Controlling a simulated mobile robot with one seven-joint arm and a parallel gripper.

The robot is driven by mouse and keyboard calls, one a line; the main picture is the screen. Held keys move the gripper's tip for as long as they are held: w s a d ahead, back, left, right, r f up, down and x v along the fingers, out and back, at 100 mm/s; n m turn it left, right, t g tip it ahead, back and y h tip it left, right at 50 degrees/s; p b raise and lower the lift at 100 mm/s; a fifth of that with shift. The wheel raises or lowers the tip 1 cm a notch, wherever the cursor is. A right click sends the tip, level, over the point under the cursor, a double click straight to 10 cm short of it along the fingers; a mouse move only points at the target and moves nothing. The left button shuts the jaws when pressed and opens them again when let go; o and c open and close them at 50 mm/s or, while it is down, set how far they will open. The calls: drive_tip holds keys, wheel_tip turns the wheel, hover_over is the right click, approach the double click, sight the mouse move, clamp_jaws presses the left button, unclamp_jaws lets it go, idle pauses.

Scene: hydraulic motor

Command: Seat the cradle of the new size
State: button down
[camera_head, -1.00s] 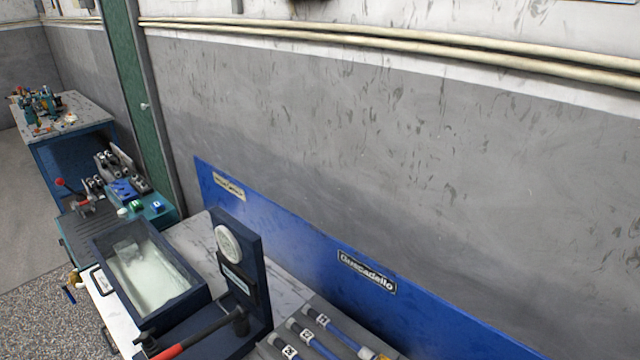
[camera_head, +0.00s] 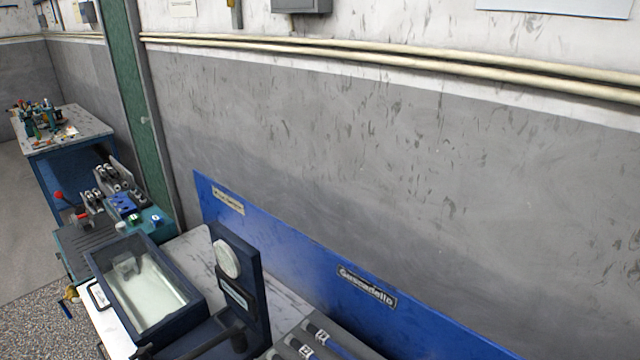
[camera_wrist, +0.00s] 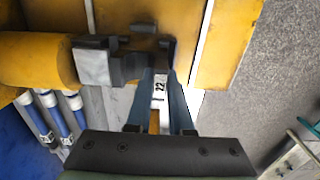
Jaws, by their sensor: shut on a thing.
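In the wrist view my gripper (camera_wrist: 161,95) reaches up from the bottom edge, its two blue-grey fingers close together. They are shut on a narrow piece with a white label reading 22 (camera_wrist: 159,87), which looks like part of the cradle. A dark grey block (camera_wrist: 150,48) lies just beyond the fingertips, with a pale grey block (camera_wrist: 92,67) to its left. I cannot tell whether these blocks join the held piece or touch it. A thick yellow cylinder (camera_wrist: 35,60) ends beside the pale block. My gripper is not in the head view.
Yellow panels (camera_wrist: 222,45) lie beyond the fingers. Several labelled blue hoses (camera_wrist: 47,115) lie at the left, also seen in the head view (camera_head: 322,338). In the head view, a glass-topped tank (camera_head: 145,280) and a dark gauge stand (camera_head: 238,285) occupy the bench. Open floor shows at right in the wrist view.

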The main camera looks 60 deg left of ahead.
drive_tip(key=shift+w+f+b, duration=0.1)
drive_tip(key=shift+f+b, duration=0.6)
drive_tip(key=shift+f, duration=0.5)
drive_tip(key=c, duration=0.7)
unclamp_jaws()
drive_tip(key=shift+f, duration=0.1)
wheel_tip(320, 180, up, 13)
drive_tip(key=shift+r+b, duration=0.1)
drive_tip(key=shift+b, duration=0.75)
